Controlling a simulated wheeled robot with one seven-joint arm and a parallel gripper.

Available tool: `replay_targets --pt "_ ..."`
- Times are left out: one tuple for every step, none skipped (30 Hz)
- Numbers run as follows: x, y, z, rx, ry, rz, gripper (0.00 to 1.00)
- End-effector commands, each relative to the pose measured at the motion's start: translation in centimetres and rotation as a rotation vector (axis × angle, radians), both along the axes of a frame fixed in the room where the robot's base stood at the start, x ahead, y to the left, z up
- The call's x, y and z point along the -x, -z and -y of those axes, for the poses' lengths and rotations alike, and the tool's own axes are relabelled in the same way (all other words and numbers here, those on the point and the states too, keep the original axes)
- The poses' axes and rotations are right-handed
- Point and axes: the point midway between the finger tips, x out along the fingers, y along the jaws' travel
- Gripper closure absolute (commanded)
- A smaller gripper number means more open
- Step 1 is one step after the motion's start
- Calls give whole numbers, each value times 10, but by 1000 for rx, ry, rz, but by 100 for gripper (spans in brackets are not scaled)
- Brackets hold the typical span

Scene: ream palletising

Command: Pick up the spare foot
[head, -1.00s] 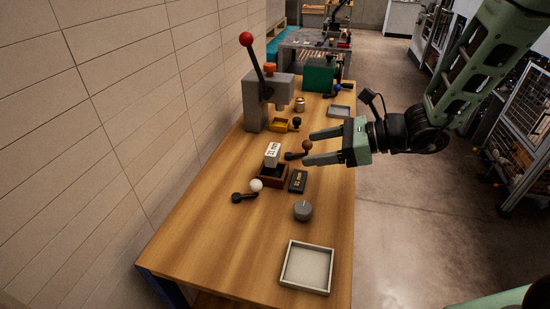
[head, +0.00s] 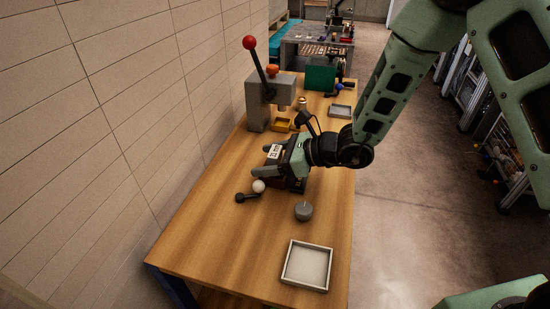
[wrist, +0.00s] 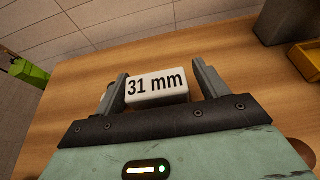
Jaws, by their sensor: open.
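My gripper (head: 262,161) is open, with its two fingers on either side of a white block (wrist: 157,87) labelled "31 mm". In the head view the white block (head: 273,152) shows partly between the fingers, above the dark brown holder it stood in. Whether the fingers touch the block I cannot tell. The holder and the black labelled block beside it are mostly hidden by my gripper. A round grey piece with a small pin on top (head: 304,212) stands on the table, nearer the camera. Which of these is the spare foot, the frames do not tell.
A lever with a white ball (head: 259,186) lies close to my gripper. A shallow tray (head: 287,286) is at the near end of the wooden table (head: 215,245). A grey press (head: 257,105) with a red-knobbed lever and a yellow bin (head: 282,125) stand beyond. The near left tabletop is clear.

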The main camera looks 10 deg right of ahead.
Motion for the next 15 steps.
replay_targets --pt "0 0 -1 0 0 0 27" --pt "0 1 -1 0 0 0 27" --pt "0 1 -1 0 1 0 27" --pt "0 1 -1 0 1 0 27" --pt "0 1 -1 0 1 0 27" --pt "0 1 -1 0 0 0 27" --pt "0 1 -1 0 0 0 36" --pt "0 1 -1 0 0 0 44" --pt "0 1 -1 0 0 0 55" --pt "0 1 0 0 0 0 63" --pt "0 1 0 0 0 0 72" --pt "0 0 0 0 0 0 81" --pt "0 0 0 0 0 0 81" --pt "0 0 -1 -1 0 1 85" --pt "0 0 -1 -1 0 1 85"
